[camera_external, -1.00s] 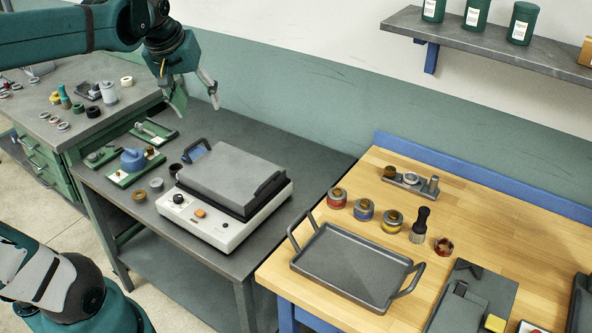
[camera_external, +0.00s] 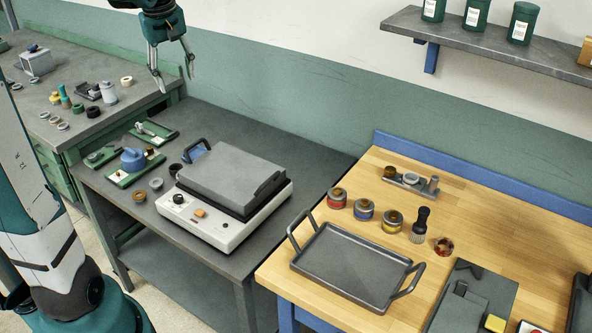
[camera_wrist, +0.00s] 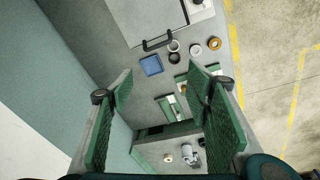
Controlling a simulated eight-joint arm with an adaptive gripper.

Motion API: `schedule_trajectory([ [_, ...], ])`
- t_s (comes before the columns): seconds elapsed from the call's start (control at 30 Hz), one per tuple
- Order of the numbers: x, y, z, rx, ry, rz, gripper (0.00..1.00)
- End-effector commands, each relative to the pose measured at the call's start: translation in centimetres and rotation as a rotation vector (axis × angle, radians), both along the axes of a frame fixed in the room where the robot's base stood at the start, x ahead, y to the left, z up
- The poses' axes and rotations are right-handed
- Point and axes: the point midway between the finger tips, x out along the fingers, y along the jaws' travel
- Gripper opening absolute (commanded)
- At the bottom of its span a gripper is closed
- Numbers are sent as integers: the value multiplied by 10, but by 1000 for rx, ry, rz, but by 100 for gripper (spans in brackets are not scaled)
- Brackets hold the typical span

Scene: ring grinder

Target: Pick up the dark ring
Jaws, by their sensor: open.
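A dark ring (camera_external: 175,170) lies on the grey table, beside the handle end of the grey-lidded machine. In the wrist view the dark ring (camera_wrist: 173,46) is ahead of the fingers, small and close to the machine's handle. A grey ring (camera_external: 156,184) and an orange-brown ring (camera_external: 139,196) lie in a row with it. Another black ring (camera_external: 93,112) lies on the green bench at left. My gripper (camera_external: 173,86) is open and empty, high above the back of the grey table. Its spread fingers also show in the wrist view (camera_wrist: 160,80).
The white-based machine (camera_external: 222,230) stands right of the rings. Green trays (camera_external: 120,180) with a blue part and tools lie to the left. A blue pad (camera_wrist: 151,65) lies by the handle. A wooden table with a grey tray (camera_external: 308,272) stands at right.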

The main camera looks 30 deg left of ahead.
Motion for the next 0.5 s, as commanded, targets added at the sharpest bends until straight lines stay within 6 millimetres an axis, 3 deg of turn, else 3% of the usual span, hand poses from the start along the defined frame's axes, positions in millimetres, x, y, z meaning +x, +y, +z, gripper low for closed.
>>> schedule_trajectory([
  [0.2,12,49,-12,-35,47,137,49],
  [0.5,18,93,-27,-65,91,264,49],
])
